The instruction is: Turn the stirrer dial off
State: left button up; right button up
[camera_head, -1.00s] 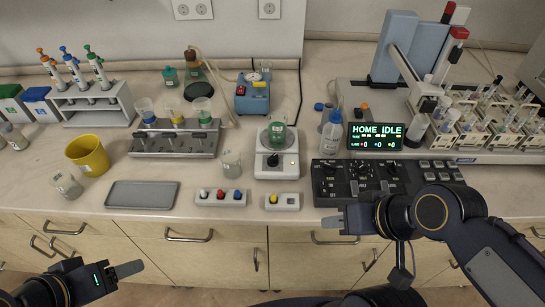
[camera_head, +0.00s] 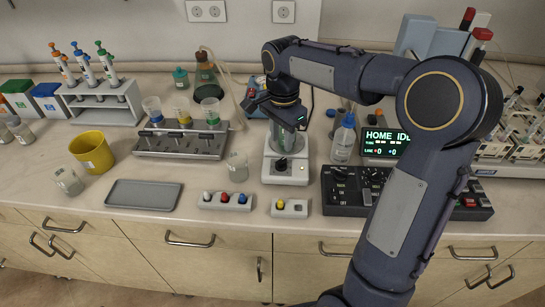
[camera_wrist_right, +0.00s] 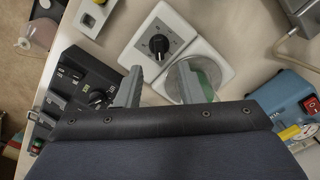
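The stirrer (camera_head: 290,172) is a white box on the bench with a black dial (camera_head: 282,163) on its front. In the right wrist view the dial (camera_wrist_right: 158,46) shows clearly on the white stirrer body (camera_wrist_right: 190,35), with markings around it. My right gripper (camera_head: 276,118) is above the stirrer's plate end, apart from the dial. In the right wrist view its two fingers (camera_wrist_right: 160,86) are spread with nothing held. The round plate (camera_wrist_right: 190,82) with a green-tinted beaker is partly hidden behind one finger. My left gripper is out of view.
A black control panel (camera_head: 345,207) stands right of the stirrer, with a wash bottle (camera_head: 344,140) behind it. A yellow-button box (camera_head: 291,208) sits in front. A blue device (camera_wrist_right: 298,95) is behind the stirrer. A beaker (camera_head: 237,168) stands to its left.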

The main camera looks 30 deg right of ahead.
aim_at(281, 160)
notch_tip(281, 160, down, 7)
jog(key=shift+s+f, duration=0.1)
jog(key=shift+c, duration=0.4)
grip_shut()
